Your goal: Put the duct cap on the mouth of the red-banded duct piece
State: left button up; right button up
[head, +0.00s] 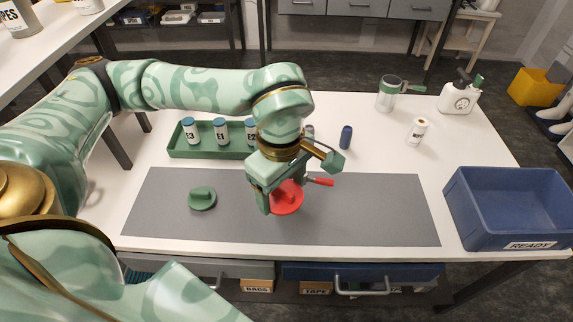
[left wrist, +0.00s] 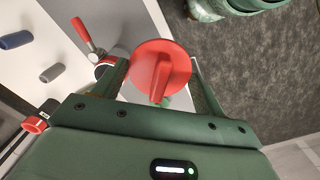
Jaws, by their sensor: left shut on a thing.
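My left gripper (head: 283,192) is shut on a red round cap (head: 290,204), above the grey mat. In the left wrist view the red cap (left wrist: 175,56) shows its disc, with its raised grip between my two fingers (left wrist: 159,78). Beside it is a pale and grey piece with a red band (left wrist: 104,63), likely the duct piece, partly hidden by a finger. A red-handled lever (left wrist: 82,30) stands by it; in the head view only its handle (head: 320,181) sticks out. The cap looks apart from the piece. My right gripper is not in view.
A green cap (head: 202,198) lies on the mat (head: 390,215). Behind stands a green tray (head: 180,153) with labelled bottles, and a dark blue cylinder (head: 346,137). A blue READY bin (head: 505,205) is at right. The mat's right part is clear.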

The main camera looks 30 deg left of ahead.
pick_arm(q)
notch_tip(320, 180, up, 4)
jog(key=n+p, duration=0.2)
jog(key=n, duration=0.5)
jog(key=n+p, duration=0.2)
jog(key=n, duration=0.6)
jog(key=shift+s+a+r, duration=0.15)
jog(key=shift+r, duration=0.05)
jog(key=n, duration=0.2)
jog(key=n+p, duration=0.1)
jog(key=n, duration=0.1)
jog(key=shift+r+n, duration=0.3)
jog(key=shift+r, duration=0.1)
jog(key=shift+a+n, duration=0.1)
jog(key=shift+n, duration=0.5)
jog(key=shift+a+n+p, duration=0.1)
jog(key=shift+n+p, duration=0.2)
jog(key=w+a+f+b, duration=0.3)
jog(key=w+a+f, duration=0.4)
jog(key=w+f, duration=0.4)
notch_tip(320, 180, down, 2)
jog(key=shift+w+a, duration=0.15)
jog(key=shift+w, duration=0.25)
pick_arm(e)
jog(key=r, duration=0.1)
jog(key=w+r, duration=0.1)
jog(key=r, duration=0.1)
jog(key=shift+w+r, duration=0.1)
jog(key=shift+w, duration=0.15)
